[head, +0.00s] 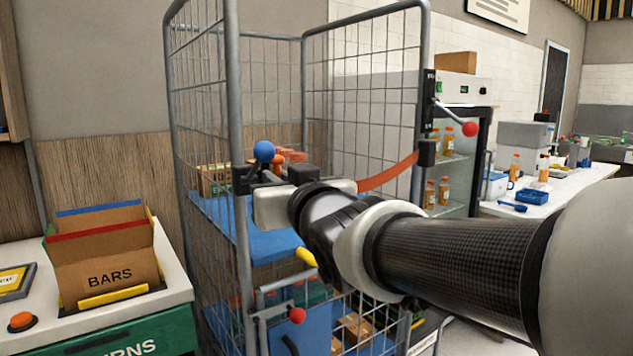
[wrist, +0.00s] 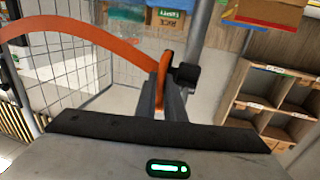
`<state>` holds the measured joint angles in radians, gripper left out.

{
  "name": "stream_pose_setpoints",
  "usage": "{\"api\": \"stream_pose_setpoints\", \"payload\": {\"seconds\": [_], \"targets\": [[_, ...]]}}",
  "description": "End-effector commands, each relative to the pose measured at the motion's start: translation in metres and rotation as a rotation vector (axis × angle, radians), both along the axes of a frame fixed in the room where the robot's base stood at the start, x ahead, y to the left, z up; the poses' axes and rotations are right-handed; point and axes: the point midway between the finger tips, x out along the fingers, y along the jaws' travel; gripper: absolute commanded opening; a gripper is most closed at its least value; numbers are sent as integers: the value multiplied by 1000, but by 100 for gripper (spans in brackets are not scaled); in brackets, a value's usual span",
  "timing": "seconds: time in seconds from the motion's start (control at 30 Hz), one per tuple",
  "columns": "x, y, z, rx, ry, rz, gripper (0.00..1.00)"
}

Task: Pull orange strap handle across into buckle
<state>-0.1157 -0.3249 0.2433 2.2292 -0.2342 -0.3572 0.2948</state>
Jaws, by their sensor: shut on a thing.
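The orange strap (head: 388,174) runs from a black fitting on the cage's right post toward the left post, partly hidden behind my arm. In the wrist view the strap (wrist: 85,35) arches in from the left to its orange handle (wrist: 162,80). My gripper (wrist: 168,98) is shut on that handle. The black buckle (wrist: 187,74) is close beside the handle, on the grey post. In the head view my gripper (head: 268,175) is at the left front post, close to the buckle (head: 243,180). Whether the handle touches the buckle I cannot tell.
The wire roll cage (head: 235,90) has blue shelves and boxes inside. A blue knob (head: 263,151) is by the buckle; a red-knobbed lever (head: 470,129) is on the right post. A counter with a cardboard BARS box (head: 105,255) stands left; a bottle cabinet (head: 465,165) stands right.

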Motion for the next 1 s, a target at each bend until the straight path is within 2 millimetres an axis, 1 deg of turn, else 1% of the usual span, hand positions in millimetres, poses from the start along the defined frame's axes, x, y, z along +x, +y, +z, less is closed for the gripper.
{"api": "stream_pose_setpoints", "payload": {"seconds": [0.03,0.07,0.1,0.13,0.37,0.47,0.53,0.67,1.0], "targets": [[-2,5,-1,-4,1,9,0],[-2,5,-1,-4,1,9,0],[-2,5,-1,-4,1,10,14],[-2,5,-1,-4,1,10,17],[-2,4,0,-3,-1,9,17],[-6,2,1,-4,-3,8,17],[-13,-1,1,-5,-3,8,17],[-36,-12,3,-2,-4,9,17],[-110,-47,3,1,-4,9,17]]}}
